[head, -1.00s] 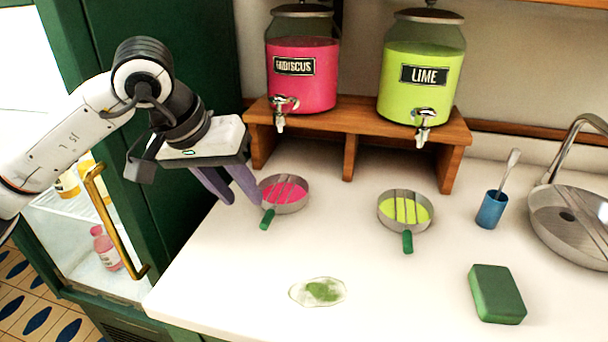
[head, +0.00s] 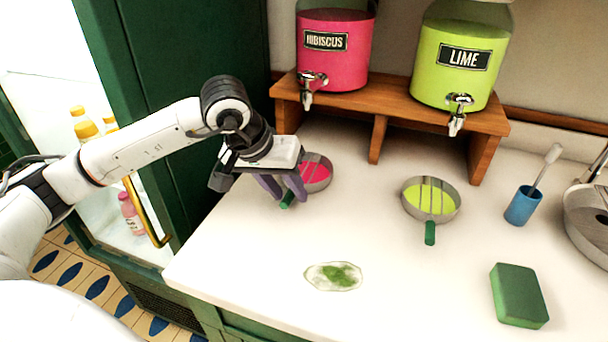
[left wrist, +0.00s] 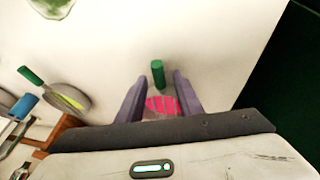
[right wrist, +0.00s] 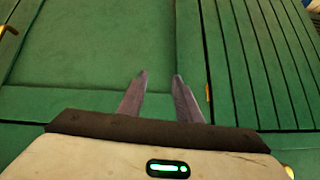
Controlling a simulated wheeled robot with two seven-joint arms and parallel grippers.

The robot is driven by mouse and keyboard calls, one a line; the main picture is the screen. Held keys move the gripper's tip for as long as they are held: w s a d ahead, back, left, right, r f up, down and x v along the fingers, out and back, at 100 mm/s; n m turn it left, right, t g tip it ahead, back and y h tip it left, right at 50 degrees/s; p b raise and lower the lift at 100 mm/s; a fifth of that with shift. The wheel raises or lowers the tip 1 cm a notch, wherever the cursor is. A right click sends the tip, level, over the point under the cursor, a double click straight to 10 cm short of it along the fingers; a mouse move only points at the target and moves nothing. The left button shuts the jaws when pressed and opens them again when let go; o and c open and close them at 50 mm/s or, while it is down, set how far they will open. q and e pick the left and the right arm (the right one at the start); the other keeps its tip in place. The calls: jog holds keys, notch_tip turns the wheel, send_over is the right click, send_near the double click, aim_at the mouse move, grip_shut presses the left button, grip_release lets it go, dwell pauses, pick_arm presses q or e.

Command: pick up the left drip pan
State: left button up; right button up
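The left drip pan (head: 325,177) is a round metal pan with pink liquid under bars and a green handle. It sits on the white counter, partly hidden behind my left gripper (head: 289,194). My left gripper is open and points down over the handle side of the pan. In the left wrist view, the left drip pan's green handle (left wrist: 158,73) shows between the two purple fingertips, with the pink part farther in. I cannot tell whether the fingers touch it. My right gripper (right wrist: 160,77) is open and empty in front of green cabinet panels.
A second pan with lime liquid (head: 431,197) sits to the right. Pink and lime dispensers stand on a wooden shelf (head: 400,105) behind. An open fridge is at the left.

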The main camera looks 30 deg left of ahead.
pick_arm(q)
jog(key=shift+c, duration=0.5)
grip_shut()
jog(key=shift+r, duration=0.1)
